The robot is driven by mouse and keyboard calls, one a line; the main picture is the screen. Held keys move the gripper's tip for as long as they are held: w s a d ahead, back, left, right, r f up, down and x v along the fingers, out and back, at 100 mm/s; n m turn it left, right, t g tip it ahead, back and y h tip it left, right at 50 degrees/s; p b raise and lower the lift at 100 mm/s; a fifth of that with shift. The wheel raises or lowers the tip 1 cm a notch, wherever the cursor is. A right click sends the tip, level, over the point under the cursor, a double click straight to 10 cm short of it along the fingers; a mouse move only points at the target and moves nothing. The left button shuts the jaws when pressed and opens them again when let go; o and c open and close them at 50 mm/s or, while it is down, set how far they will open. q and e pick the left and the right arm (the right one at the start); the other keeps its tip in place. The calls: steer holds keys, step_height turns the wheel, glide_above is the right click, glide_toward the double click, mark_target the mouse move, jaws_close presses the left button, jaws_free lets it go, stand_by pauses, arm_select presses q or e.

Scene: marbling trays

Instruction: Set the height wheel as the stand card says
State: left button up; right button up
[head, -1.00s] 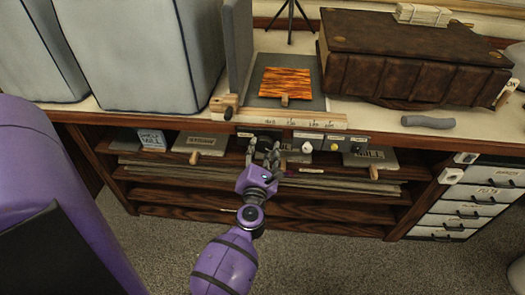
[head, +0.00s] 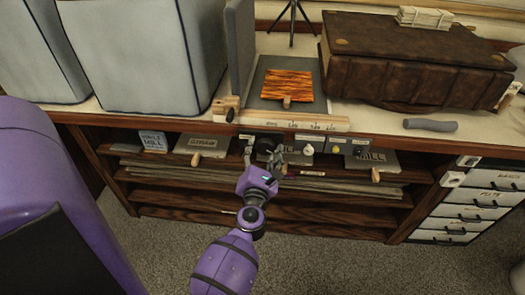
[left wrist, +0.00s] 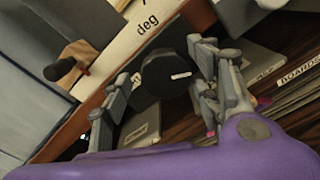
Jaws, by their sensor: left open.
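A round black wheel (head: 265,144) with a pale mark on its face sits under the counter's front edge. I cannot tell for sure that it is the height wheel. My left gripper (head: 264,158) is open in front of it. In the left wrist view the black wheel (left wrist: 166,76) lies between the spread fingers of the gripper (left wrist: 167,70), with a finger on either side. I cannot tell whether either finger touches it. A pale strip (left wrist: 140,38) reading "deg" runs above the wheel. No card that I can read as the stand card shows. My right gripper is out of view.
A white knob (head: 308,149) and a small yellow knob (head: 335,149) are to the wheel's right. A wooden-handled plate (head: 205,143) lies on the shelf to its left. Above are an orange patterned sheet (head: 287,82) and a brown case (head: 415,60). Drawers (head: 478,198) stand at right.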

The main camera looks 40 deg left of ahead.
arm_select(q)
steer(key=v, duration=1.2)
steer(key=shift+a, duration=0.1)
